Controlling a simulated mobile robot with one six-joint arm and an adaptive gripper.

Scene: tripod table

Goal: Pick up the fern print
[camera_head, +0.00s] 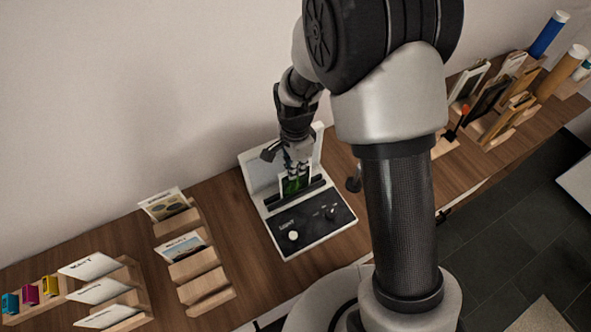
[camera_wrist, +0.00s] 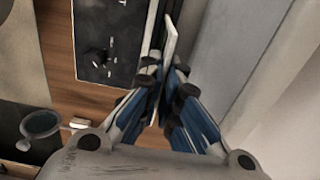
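The fern print (camera_head: 291,186) shows as a dark green patch with a pale border, standing upright in the slot of a white and black device (camera_head: 308,228). My gripper (camera_head: 297,168) is at its top edge, coming from above. In the wrist view the print is a thin card seen edge-on (camera_wrist: 170,32), between the two fingertips of my gripper (camera_wrist: 166,72). The fingers converge and appear to touch the card on both sides. Most of the print's face is hidden by the fingers and the angle.
The device has a raised back panel and a front panel with knobs. Left are wooden racks (camera_head: 203,284) with picture cards and a rack of white cards (camera_head: 130,275). Right, behind my arm, are racks with frames (camera_head: 490,95) and tubes (camera_head: 548,35). A wall runs behind the table.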

